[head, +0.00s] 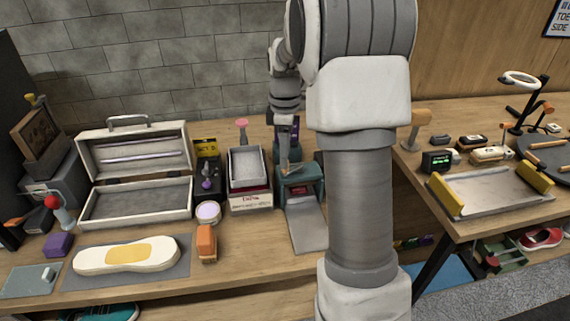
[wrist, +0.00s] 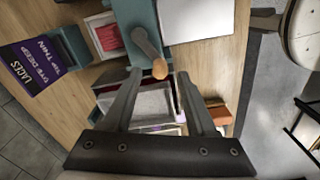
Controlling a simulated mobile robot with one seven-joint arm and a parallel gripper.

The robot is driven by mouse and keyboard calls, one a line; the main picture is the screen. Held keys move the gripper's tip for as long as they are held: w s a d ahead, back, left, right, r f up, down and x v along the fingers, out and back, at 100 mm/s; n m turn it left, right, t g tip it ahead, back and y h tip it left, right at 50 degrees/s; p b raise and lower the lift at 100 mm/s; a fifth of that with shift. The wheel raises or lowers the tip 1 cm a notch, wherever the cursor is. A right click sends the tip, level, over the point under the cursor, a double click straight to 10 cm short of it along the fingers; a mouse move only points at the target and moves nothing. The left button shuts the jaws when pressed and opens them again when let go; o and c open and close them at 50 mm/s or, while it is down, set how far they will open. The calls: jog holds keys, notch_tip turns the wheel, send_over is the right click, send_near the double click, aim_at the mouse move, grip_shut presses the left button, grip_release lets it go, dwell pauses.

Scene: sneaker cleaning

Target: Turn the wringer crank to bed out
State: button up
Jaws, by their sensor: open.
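The wringer (head: 301,183) is a teal box on the wooden bench, with its flat grey bed (head: 309,226) extending from its front. In the wrist view the teal housing (wrist: 143,14) and pale bed (wrist: 196,18) are at the top. The grey crank (wrist: 146,43) ends in a wooden knob (wrist: 160,69). My gripper (wrist: 159,76) is open, and the knob shows between its fingertips with a gap on each side. I cannot tell whether the fingers are level with it. In the head view my gripper (head: 285,163) is just above the wringer, partly hiding the crank.
A grey-lined tray (head: 249,167) on a stacked box stands just left of the wringer. An orange block (head: 206,243) and a round tub (head: 208,212) are further left. In the wrist view, a purple laces box (wrist: 36,66) is on the left.

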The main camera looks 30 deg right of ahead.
jog(key=shift+f, duration=1.7)
grip_shut()
